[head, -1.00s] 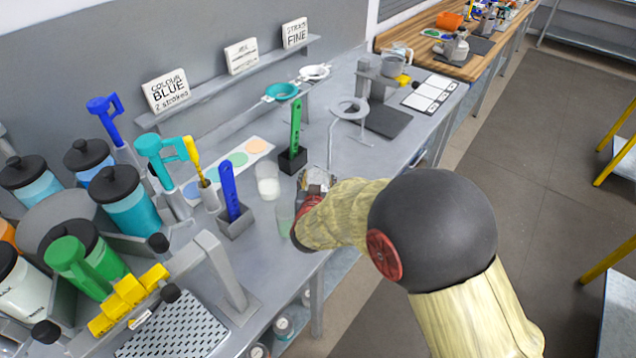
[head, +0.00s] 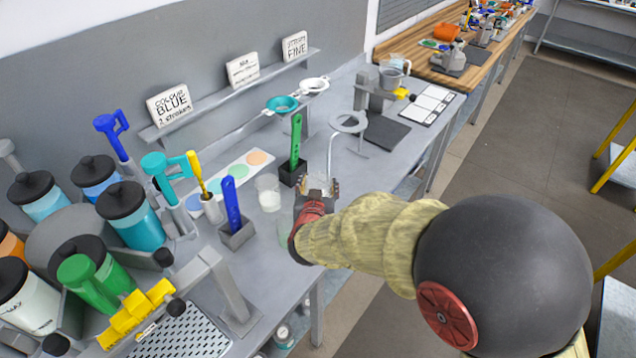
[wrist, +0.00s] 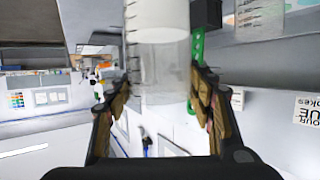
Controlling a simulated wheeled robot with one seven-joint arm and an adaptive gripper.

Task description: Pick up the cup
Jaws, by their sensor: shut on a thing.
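A clear cup (wrist: 160,75) with marks on its side and whitish matter in one end stands between my fingers in the wrist view. That view is upside down. My gripper (wrist: 161,95) is shut on the cup, with one finger on each side near its clear end. In the head view my gripper (head: 318,188) is low over the front part of the bench. The held cup is hard to make out there. A second clear cup with white contents (head: 268,194) stands just left of my gripper. A faint greenish clear cup (head: 285,232) is partly hidden by it.
A green handle (head: 296,140) stands in a black holder behind my gripper. A blue handle (head: 232,203) in a grey holder stands left. A ring stand (head: 350,124) is beyond, to the right. Coloured drums crowd the left. The bench's front edge is close by.

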